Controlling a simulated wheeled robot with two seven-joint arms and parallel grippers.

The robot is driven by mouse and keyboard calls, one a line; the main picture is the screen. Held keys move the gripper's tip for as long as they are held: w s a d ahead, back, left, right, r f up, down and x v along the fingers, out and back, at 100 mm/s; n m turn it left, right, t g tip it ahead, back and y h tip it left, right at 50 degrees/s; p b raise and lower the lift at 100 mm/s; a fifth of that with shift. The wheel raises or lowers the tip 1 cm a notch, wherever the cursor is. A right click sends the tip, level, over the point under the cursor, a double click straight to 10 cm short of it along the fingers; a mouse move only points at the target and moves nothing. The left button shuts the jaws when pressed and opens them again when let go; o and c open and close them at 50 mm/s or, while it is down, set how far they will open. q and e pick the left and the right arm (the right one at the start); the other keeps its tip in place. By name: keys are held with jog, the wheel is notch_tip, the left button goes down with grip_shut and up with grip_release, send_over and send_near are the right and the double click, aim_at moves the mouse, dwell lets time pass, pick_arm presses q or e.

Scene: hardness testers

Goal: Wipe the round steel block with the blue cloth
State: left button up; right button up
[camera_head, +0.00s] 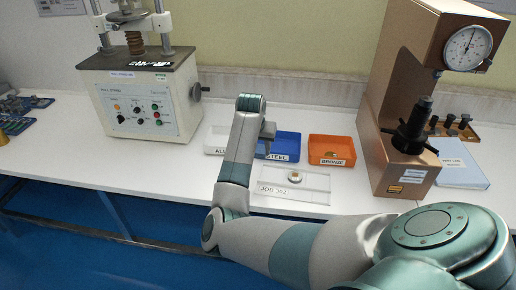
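A small round pale block (294,177) with a yellowish centre lies on a clear flat tray labelled "JOB 362" (316,197) at the front of the white bench. I cannot tell for sure that it is steel. My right gripper (268,146) is behind and to the left of it, in front of the blue bin, apart from the block. Its fingers are small and partly hidden by my wrist, so its opening and any contents are unclear. I cannot make out a blue cloth. My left gripper is out of view.
A white bin (214,141), a blue "STEEL" bin (287,146) and an orange "BRONZE" bin (331,149) stand behind the tray. A grey tester (145,100) is left, a brown tester with a dial (405,85) right. Bench (130,170) is clear at front left.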

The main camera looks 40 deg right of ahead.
jog(key=c, duration=0.3)
jog(key=shift+s+a+f, duration=0.15)
jog(key=shift+s+a, duration=0.2)
jog(key=shift+s, duration=0.1)
jog(key=shift+c, duration=0.2)
jog(key=s+a+f+n+y, duration=0.1)
jog(key=s+a+n, duration=0.2)
jog(key=s+a, duration=0.4)
jog(key=s+a+f+n+t+y, duration=0.1)
jog(key=s+a+n, duration=0.3)
jog(key=a, duration=1)
jog(key=s+a+f+n+y, duration=0.1)
jog(key=s+a+n, duration=0.3)
jog(key=s+a, duration=0.6)
jog(key=shift+s+a+f+t+y, duration=0.35)
jog(key=shift+s+f+t, duration=0.1)
jog(key=shift+f, duration=0.25)
